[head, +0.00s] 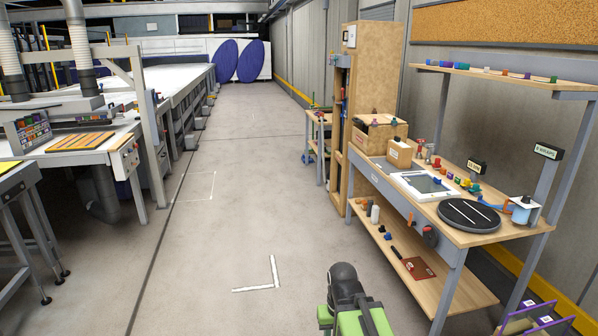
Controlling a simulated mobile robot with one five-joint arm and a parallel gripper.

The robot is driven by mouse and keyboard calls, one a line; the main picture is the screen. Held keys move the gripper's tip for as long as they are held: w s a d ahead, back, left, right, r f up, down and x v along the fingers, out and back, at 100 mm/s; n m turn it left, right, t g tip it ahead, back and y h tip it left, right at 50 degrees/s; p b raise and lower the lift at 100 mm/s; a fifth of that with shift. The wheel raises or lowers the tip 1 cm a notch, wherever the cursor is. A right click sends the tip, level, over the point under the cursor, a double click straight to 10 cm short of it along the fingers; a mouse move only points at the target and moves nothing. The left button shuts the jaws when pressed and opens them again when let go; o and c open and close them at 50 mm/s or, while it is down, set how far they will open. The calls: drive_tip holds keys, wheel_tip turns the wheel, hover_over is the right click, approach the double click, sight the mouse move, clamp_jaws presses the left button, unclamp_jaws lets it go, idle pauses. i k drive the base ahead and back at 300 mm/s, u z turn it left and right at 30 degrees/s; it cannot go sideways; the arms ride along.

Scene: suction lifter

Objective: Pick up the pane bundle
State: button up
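I cannot pick out the pane bundle with certainty. A white-framed tray with a flat grey pane-like surface (422,186) lies on the wooden workbench at the right; whether it holds one pane or a bundle is too small to tell. Green and dark parts of my own arm stand at the bottom centre, left of the bench. No gripper fingers show, so I cannot see whether anything is held.
The workbench (478,238) carries a black round turntable (468,215), cardboard boxes (378,134) and small coloured items. Its lower shelf (442,283) holds a few objects. A purple rack (535,318) is at bottom right. The floor aisle (235,215) is clear. Machines line the left.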

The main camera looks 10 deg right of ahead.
sight(399, 154)
drive_tip(key=z, duration=0.05)
drive_tip(key=i, duration=2.1)
drive_tip(key=z, duration=0.2)
drive_tip(key=i, duration=3)
drive_tip(key=z, duration=0.15)
